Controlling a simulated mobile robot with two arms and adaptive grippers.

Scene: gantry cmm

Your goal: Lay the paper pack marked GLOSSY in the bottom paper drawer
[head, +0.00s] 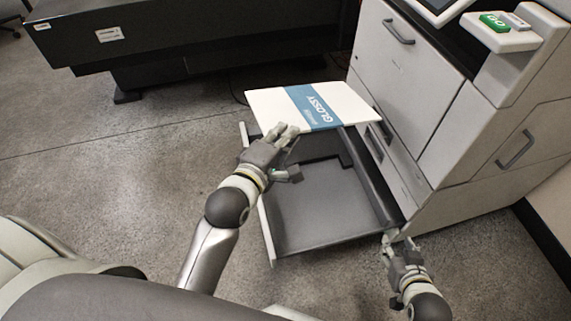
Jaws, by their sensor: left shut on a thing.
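The white paper pack (268,105) has a blue band that reads GLOSSY. My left gripper (286,134) is shut on its near edge and holds it over the far part of the open bottom paper drawer (315,208). The pack hides that end of the drawer. The drawer's visible grey floor is bare. My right gripper (392,238) is at the drawer's near right corner, by the printer side. Whether it touches the drawer, and whether its fingers are open or shut, I cannot tell.
The drawer comes out of a large white printer (410,80) with closed panels and handles. A green and white item (494,22) lies on its side shelf. A long dark machine bed (190,40) stands at the back. The grey floor left of the drawer is clear.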

